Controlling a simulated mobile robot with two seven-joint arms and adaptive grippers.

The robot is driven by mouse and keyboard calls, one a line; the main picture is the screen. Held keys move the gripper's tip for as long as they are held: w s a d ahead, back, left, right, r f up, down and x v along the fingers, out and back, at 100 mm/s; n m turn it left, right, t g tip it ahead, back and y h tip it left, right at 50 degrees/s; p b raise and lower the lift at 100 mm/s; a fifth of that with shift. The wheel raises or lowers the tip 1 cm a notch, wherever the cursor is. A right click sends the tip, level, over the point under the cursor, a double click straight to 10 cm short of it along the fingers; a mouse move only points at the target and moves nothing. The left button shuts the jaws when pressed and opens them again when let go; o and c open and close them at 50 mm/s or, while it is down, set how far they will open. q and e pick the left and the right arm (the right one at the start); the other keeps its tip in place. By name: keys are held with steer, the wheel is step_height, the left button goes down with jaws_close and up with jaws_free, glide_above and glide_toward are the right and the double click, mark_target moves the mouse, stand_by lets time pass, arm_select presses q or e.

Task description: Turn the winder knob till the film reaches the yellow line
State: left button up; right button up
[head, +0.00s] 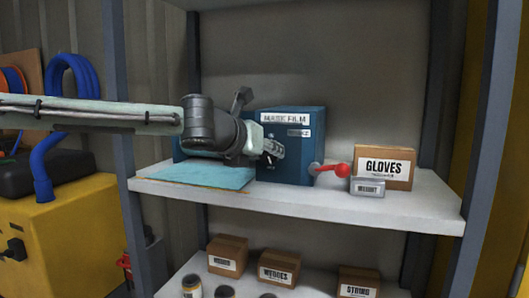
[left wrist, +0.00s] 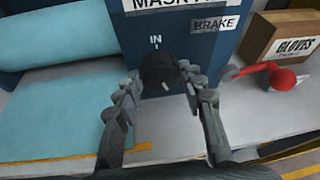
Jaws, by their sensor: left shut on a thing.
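The blue winder box labelled MASK FILM (head: 302,158) stands on the white shelf. Its dark round winder knob (left wrist: 160,71), under the word IN, shows in the left wrist view; my gripper hides most of it in the head view. My left gripper (left wrist: 168,84) is shut on the knob, a finger on each side. The light blue film (head: 205,175) lies flat left of the box, coming from a roll (left wrist: 50,35). The yellow line (left wrist: 65,158) runs along the film's front edge; I cannot tell whether the edge exactly meets it. My right gripper is out of view.
A red-knobbed brake lever (head: 341,170) sticks out at the box's right side. A GLOVES carton (head: 384,166) and a small grey labelled box (head: 367,187) stand further right. Cartons and cans stand on the lower shelf (head: 200,266). Shelf posts flank the bay.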

arm_select(q)
steer(key=o, duration=1.2)
steer(key=shift+w, duration=0.1)
steer(key=shift+c, duration=0.2)
steer(key=v, duration=1.2)
steer(key=shift+a, duration=0.1)
